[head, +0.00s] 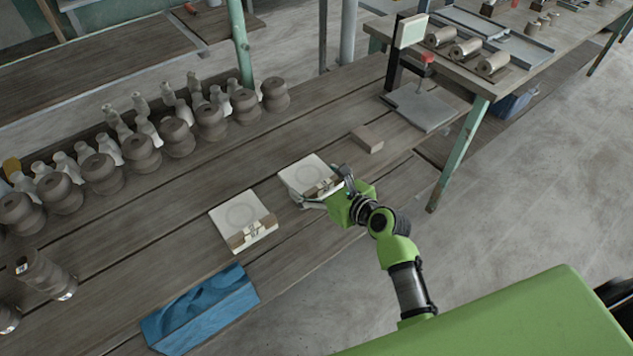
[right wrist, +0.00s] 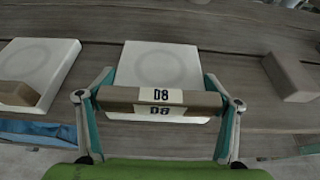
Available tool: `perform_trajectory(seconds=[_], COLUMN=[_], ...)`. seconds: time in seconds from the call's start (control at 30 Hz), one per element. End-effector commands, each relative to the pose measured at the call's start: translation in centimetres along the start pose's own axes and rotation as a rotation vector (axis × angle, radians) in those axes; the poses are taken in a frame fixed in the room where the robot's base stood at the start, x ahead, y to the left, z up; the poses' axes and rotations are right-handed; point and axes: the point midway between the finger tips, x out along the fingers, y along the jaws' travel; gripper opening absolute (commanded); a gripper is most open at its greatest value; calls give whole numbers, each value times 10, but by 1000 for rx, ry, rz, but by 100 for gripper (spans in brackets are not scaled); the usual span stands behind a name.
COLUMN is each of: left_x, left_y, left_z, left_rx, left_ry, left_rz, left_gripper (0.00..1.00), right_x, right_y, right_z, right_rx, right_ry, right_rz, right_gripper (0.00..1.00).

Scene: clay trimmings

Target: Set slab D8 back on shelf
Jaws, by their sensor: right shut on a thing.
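A pale square slab with a faint ring mark (head: 303,172) is at the near edge of the plank table. Its brown front bar has a white label reading D8 (right wrist: 160,95) in the right wrist view. My right gripper (head: 325,186) is shut on slab D8, with one finger at each end of the brown bar (right wrist: 160,103). I cannot tell whether the slab touches the planks. A similar pale slab (head: 238,212) with a brown bar lies to its left; its label is too small to read. My left gripper is not in view.
A brown block (head: 367,139) lies to the right of slab D8. A blue block (head: 203,308) is at the near left edge. Rows of brown clay pots (head: 141,153) and pale bottles stand behind. A scale (head: 421,106) stands at the far right. Bare planks lie between.

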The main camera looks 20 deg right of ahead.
Motion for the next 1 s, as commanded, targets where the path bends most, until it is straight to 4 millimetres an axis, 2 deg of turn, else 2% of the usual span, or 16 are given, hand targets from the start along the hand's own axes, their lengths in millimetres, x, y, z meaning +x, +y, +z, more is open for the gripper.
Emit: perform_trajectory(seconds=[0.17,0.2,0.27,0.67,0.87,1.0], left_x=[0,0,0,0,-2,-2], left_y=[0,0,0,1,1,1], left_z=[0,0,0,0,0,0], left_rx=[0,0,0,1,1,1], left_ry=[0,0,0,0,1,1], left_rz=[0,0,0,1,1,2], left_gripper=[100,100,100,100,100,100], right_x=[1,1,1,-1,-28,-57], right_y=[0,0,0,0,0,0], right_z=[-1,-3,-3,1,-1,-1], right_rx=[1,1,1,-1,2,1], right_ry=[-3,0,0,0,1,2], right_rz=[0,1,1,0,0,0], right_gripper=[46,88,100,100,100,100])
